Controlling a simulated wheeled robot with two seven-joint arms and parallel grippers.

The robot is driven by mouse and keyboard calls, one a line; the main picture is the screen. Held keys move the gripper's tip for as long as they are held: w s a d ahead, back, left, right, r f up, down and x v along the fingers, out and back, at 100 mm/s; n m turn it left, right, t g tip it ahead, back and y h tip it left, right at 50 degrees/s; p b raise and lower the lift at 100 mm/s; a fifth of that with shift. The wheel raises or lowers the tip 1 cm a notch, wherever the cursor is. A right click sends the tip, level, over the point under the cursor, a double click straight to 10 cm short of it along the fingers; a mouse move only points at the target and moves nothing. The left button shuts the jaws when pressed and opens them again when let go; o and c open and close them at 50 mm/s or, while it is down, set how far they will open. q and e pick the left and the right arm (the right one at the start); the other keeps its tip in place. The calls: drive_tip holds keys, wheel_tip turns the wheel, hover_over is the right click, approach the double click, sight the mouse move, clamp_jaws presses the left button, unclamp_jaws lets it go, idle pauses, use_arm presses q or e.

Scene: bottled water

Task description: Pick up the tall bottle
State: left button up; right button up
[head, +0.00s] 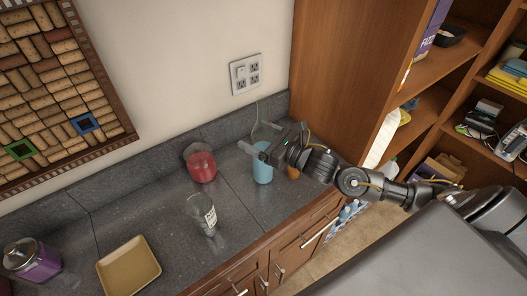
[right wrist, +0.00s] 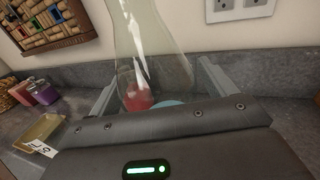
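The tall bottle (head: 262,172) is clear glass with a narrow neck and what looks like blue liquid low down. It stands upright on the grey counter near the back wall, partly hidden by my right gripper (head: 258,138). In the right wrist view the clear bottle (right wrist: 150,38) rises between the two spread fingers of my right gripper (right wrist: 158,82). The gripper is open, with a gap visible beside the glass on the right; contact on the left cannot be told. My left gripper is not in view.
A red-filled jar (head: 201,166) stands left of the bottle, a clear labelled glass (head: 203,214) in front. A tan tray (head: 128,268) and purple jar (head: 36,262) lie left. A wooden shelf unit (head: 340,70) bounds the right.

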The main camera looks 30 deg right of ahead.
clamp_jaws()
drive_tip(key=shift+r, duration=0.2)
idle(0.3)
